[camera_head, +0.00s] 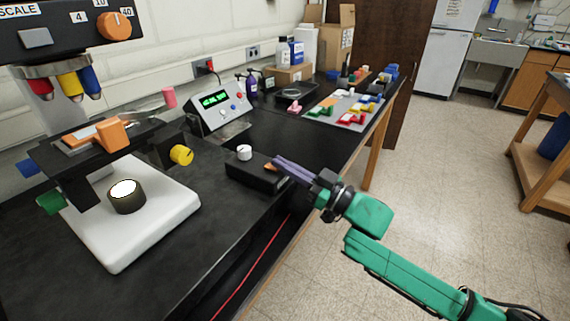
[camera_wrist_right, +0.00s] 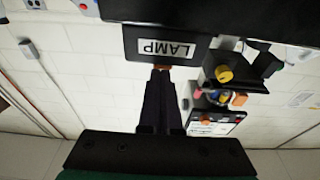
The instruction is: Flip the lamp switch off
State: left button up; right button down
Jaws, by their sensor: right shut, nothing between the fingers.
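The lamp box (camera_head: 250,174) is a low black box on the bench, with a white knob (camera_head: 244,152) on top and a small orange switch (camera_head: 270,166) at its right end. My right gripper (camera_head: 277,162) has its shut fingers at that end, right by the switch. In the right wrist view the box carries a white LAMP label (camera_wrist_right: 166,48), upside down, and the orange switch (camera_wrist_right: 161,67) shows just at the fingertips (camera_wrist_right: 160,72). I cannot tell whether they touch. The microscope's round lamp (camera_head: 123,189) glows white. My left gripper is not in view.
The microscope (camera_head: 150,225) with a white base and coloured knobs stands at the left. Behind are a meter with a green display (camera_head: 217,103), bottles and coloured parts on the bench. A red cable (camera_head: 250,268) runs along the bench front. Open floor lies to the right.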

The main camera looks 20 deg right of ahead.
jog(key=shift+f, duration=0.1)
notch_tip(320, 180, down, 2)
jog(key=t+b, duration=0.1)
jog(key=b, duration=0.3)
jog(key=shift+f+y, duration=0.1)
jog(key=shift+y, duration=0.3)
jog(key=shift+d+r+p, duration=0.1)
jog(key=shift+r+p, duration=0.5)
jog(key=shift+p, duration=0.05)
notch_tip(320, 180, up, 5)
jog(key=p, duration=0.4)
jog(key=shift+p, duration=0.4)
pick_arm(q)
jog(key=b, duration=0.1)
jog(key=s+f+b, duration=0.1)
jog(key=b, duration=0.1)
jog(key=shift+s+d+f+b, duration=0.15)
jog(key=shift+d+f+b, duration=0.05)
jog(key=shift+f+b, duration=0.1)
pick_arm(e)
jog(key=f+v, duration=0.1)
jog(key=v, duration=1)
jog(key=shift+w+a+f, duration=0.2)
jog(key=shift+a+f, duration=0.15)
jog(key=shift+f, duration=0.05)
jog(key=shift+w, duration=0.1)
